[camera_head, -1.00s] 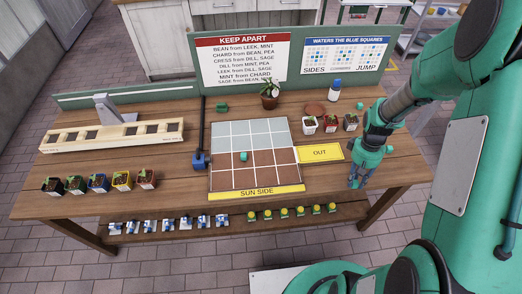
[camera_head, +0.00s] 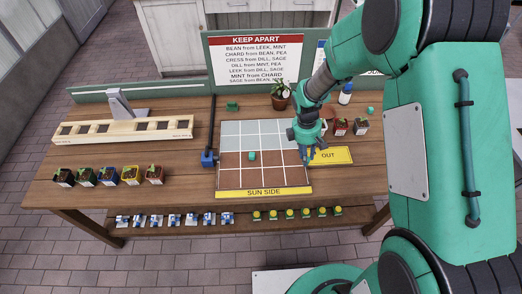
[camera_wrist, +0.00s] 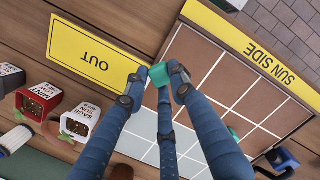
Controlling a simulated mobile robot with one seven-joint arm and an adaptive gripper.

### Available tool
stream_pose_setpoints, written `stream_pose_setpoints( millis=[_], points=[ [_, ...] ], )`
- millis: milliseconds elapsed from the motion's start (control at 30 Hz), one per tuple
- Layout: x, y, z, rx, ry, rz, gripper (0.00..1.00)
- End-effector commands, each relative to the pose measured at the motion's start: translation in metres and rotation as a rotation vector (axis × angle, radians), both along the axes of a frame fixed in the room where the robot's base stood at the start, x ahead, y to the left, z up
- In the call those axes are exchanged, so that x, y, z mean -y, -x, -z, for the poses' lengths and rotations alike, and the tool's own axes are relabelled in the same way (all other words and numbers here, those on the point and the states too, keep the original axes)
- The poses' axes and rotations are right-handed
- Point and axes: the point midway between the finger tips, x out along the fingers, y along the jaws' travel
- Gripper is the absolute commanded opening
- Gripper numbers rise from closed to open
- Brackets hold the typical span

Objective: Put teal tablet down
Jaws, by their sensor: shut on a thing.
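My gripper (camera_head: 308,157) is over the right edge of the planting grid (camera_head: 231,180), next to the yellow OUT card (camera_head: 331,156). In the wrist view my gripper (camera_wrist: 157,78) is shut on a small teal tablet (camera_wrist: 160,74), held between the fingertips. The tablet shows between the OUT card (camera_wrist: 92,52) and the brown cells of the grid (camera_wrist: 215,50). Its height above the table is hard to tell. In the head view my fingers hide it. Another teal tablet (camera_head: 252,156) lies on a brown cell near the grid's middle.
Small pots (camera_head: 341,127) and a plant pot (camera_head: 280,97) stand behind the gripper. Several seedling pots (camera_head: 108,176) line the left front. A wooden rack (camera_head: 122,132) lies at the left. Most grid cells are clear.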

Motion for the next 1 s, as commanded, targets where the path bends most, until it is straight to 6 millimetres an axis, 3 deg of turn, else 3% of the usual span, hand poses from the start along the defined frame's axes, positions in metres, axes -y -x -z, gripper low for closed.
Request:
stream_pose_setpoints(
  millis=[300,500,700,1000],
  points=[
    [-0.084,-0.021,-0.002,-0.01,0.001,-0.347,0.1],
    [-0.122,-0.026,-0.002,-0.016,0.003,-0.503,0.1],
    [-0.14,-0.028,-0.003,-0.017,0.005,-0.576,0.1],
    [-0.141,-0.029,-0.003,-0.019,0.005,-0.585,0.1]
  ],
)
